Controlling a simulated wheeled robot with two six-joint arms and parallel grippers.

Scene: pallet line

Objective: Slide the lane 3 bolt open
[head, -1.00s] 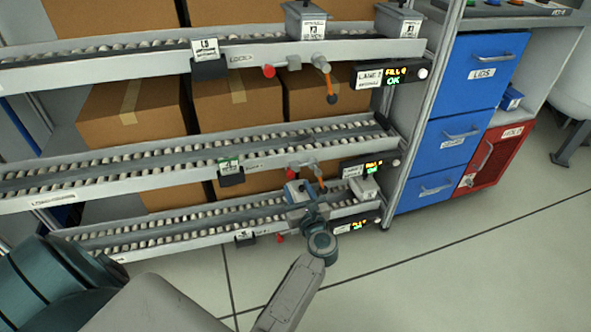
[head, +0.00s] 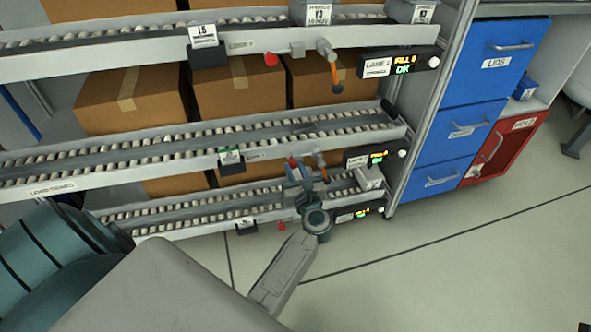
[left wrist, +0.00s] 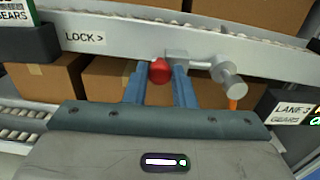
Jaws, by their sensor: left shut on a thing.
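The lane 3 bolt has a red knob (left wrist: 160,71), which sits between my left gripper's two fingertips in the left wrist view. My left gripper (head: 298,172) is shut on this knob at the front of the middle rail. The knob also shows in the head view (head: 292,162), partly hidden by the fingers. A grey metal fitting (left wrist: 229,76) with an orange-tipped lever stands just right of the knob. The lane 3 sign (left wrist: 292,112) is at the right. My right gripper is not in view.
Roller rails (head: 120,152) run above and below, with cardboard boxes (head: 240,92) behind them. Another red knob (head: 270,58) is on the upper rail. Blue drawers (head: 496,62) and a red bin (head: 506,148) stand right. The floor in front is clear.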

